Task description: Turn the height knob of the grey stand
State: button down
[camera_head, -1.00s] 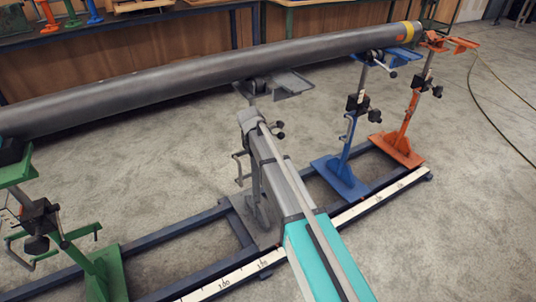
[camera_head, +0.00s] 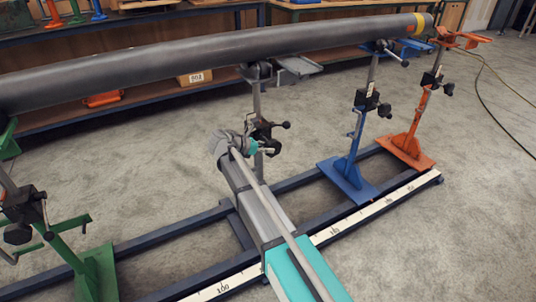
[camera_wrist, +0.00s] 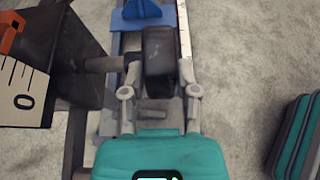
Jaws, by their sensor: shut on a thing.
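The grey stand (camera_head: 257,101) stands mid-row under the pipe, with a black clamp (camera_head: 263,131) on its post. My gripper (camera_wrist: 158,76) has its two fingers on either side of a black height knob (camera_wrist: 159,52) in the wrist view and is shut on it. The knob joins a short shaft to the dark clamp block at the left of that view. In the head view my forearm covers the lower part of the stand, and the held knob is mostly hidden.
The long dark pipe (camera_head: 180,68) lies over the stands. A blue stand (camera_head: 357,140) and an orange stand (camera_head: 415,120) are to the right, a green stand (camera_head: 75,250) to the left. A dark floor rail frame with a white scale strip (camera_head: 345,222) runs below. Carpet is open at right.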

jog(key=f+t+h+b, duration=0.1)
jog(key=h+b, duration=0.1)
jog(key=b, duration=0.2)
jog(key=f+t+h+b, duration=0.1)
jog(key=h+b, duration=0.1)
jog(key=b, duration=0.2)
jog(key=shift+a+t+b, duration=0.1)
jog(key=shift+t+b, duration=0.2)
jog(key=shift+t, duration=0.1)
jog(key=t+h+b, duration=0.1)
jog(key=b, duration=0.2)
jog(key=shift+h, duration=0.4)
jog(key=shift+b, duration=0.3)
jog(key=shift+r+h, duration=0.15)
jog(key=shift+h, duration=0.15)
jog(key=shift+c, duration=1.8)
grip_release()
jog(key=shift+r+p, duration=0.25)
jog(key=shift+p, duration=0.3)
jog(key=shift+r+y+p, duration=0.2)
jog(key=shift+y+p, duration=0.5)
jog(key=shift+p, duration=0.35)
